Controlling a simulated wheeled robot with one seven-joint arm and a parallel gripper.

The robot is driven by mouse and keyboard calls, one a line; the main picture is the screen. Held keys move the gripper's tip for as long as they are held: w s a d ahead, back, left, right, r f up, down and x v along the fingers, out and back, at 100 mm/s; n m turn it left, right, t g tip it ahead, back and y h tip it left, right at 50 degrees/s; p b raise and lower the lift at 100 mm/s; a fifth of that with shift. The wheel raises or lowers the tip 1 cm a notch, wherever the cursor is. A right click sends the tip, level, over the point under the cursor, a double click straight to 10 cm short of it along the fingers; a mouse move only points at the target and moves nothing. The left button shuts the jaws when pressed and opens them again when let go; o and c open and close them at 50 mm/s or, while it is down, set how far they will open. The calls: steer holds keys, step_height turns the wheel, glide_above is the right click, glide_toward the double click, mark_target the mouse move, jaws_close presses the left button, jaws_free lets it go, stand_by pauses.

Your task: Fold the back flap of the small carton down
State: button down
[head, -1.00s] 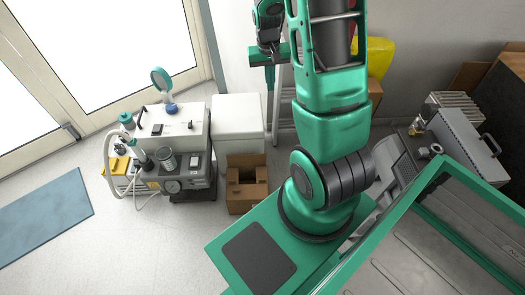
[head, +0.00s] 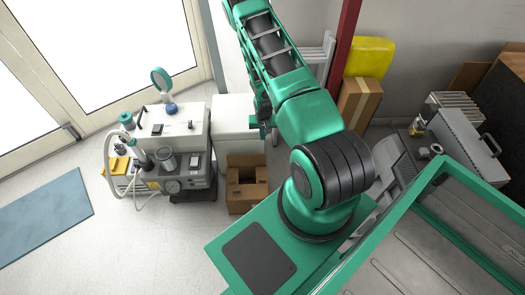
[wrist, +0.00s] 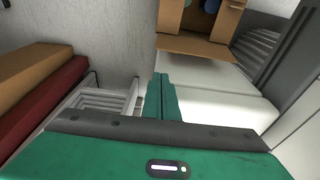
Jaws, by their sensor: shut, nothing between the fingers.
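The small carton (head: 247,196) stands open on the floor in front of the white cabinet in the head view. Its back flap (head: 246,160) stands up along the cabinet side. In the wrist view the carton (wrist: 168,17) is at the top edge, with blue items partly visible inside and a flap (wrist: 196,46) spread towards my gripper. My gripper (wrist: 165,78) is shut and empty, its green fingers together, apart from the flap. In the head view my gripper (head: 263,130) is small and partly hidden by my arm, above the cabinet's right side, behind the carton.
The white cabinet (head: 236,112) is directly behind the carton. A compressor unit (head: 180,165) with hoses stands to its left. A taller closed carton (head: 358,102), a yellow object (head: 370,57) and a red post (head: 343,45) are to the right. Floor in front of the carton is clear.

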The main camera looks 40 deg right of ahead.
steer(key=f, duration=1.2)
steer(key=shift+w+d+f, duration=0.3)
steer(key=shift+f, duration=0.1)
steer(key=shift+a, duration=0.25)
